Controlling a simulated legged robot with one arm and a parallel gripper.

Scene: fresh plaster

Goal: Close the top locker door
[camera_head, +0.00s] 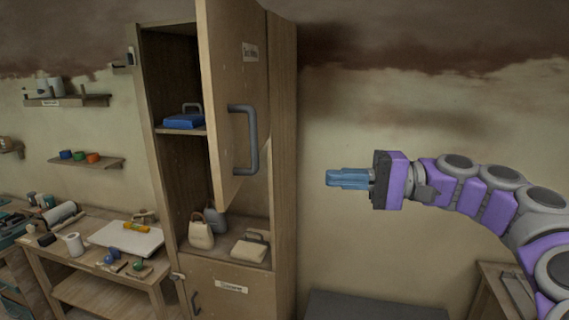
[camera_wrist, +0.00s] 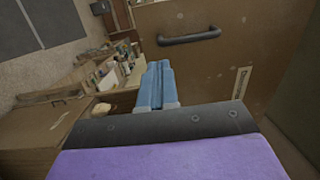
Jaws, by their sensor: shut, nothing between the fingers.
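The wooden locker (camera_head: 285,150) stands in the middle of the head view. Its top door (camera_head: 228,70) is open and swung out toward me, with a grey bar handle (camera_head: 246,140) near its free edge. Shelves with items show inside to its left. My gripper (camera_head: 330,178) is shut and empty, to the right of the door and apart from it, pointing left. In the wrist view, the blue fingers (camera_wrist: 156,70) are together, and the door (camera_wrist: 245,45) with its handle (camera_wrist: 189,37) shows beyond them.
The lower locker door (camera_head: 230,295) looks shut. A blue case (camera_head: 182,121) and bags (camera_head: 201,235) are inside the locker. A workbench (camera_head: 80,250) with tools stands at left. A dark grey surface (camera_head: 355,306) lies low below my arm. The wall area right of the locker is clear.

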